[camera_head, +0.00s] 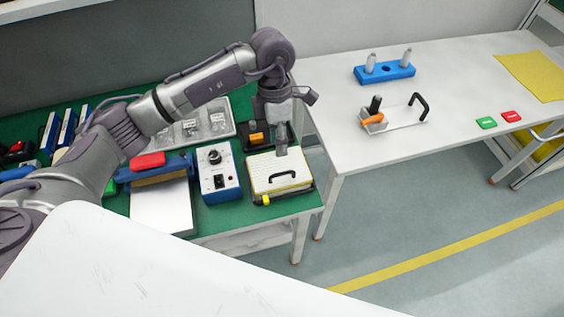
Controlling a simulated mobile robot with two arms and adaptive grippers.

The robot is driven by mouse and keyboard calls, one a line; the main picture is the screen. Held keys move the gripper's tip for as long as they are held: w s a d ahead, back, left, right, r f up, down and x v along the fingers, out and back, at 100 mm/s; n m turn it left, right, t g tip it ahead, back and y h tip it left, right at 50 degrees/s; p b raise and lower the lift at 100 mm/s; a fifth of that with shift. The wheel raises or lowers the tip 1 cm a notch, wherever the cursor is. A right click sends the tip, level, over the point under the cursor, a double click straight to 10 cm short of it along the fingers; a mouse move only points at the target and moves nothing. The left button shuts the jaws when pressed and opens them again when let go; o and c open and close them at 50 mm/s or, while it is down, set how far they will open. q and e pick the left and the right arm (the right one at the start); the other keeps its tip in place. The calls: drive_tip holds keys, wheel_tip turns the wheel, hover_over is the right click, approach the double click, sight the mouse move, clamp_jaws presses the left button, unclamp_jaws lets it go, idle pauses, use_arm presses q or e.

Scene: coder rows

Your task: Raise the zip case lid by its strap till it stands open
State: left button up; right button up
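The zip case (262,168) appears to be the cream-topped case with a dark rim, lying on the right end of the green bench. Its lid looks flat and down. A black strap-like handle (283,174) arches on the top, and a yellow tab (266,199) sits at its front left corner. My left gripper (281,150) points down over the back part of the case, behind the handle. I cannot tell whether its fingertips touch the lid, and the finger gap does not show. My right gripper is out of view.
Left of the case stand a blue control box (218,178) and a silver box (162,207). Behind it is a black tray with an orange item (256,136).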

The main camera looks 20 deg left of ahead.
use_arm(q)
hover_over(282, 173)
drive_tip(key=w, duration=0.1)
wheel_tip(282, 173, down, 4)
drive_tip(key=f, duration=0.2)
drive_tip(key=f+p, duration=0.1)
drive_tip(key=f, duration=0.1)
drive_tip(key=shift+s+a, duration=0.15)
drive_tip(key=shift+s, duration=0.05)
drive_tip(key=shift+s+f, duration=0.1)
drive_tip(key=shift+f, duration=0.6)
drive_tip(key=shift+c, duration=0.6)
drive_tip(key=c, duration=0.6)
clamp_jaws()
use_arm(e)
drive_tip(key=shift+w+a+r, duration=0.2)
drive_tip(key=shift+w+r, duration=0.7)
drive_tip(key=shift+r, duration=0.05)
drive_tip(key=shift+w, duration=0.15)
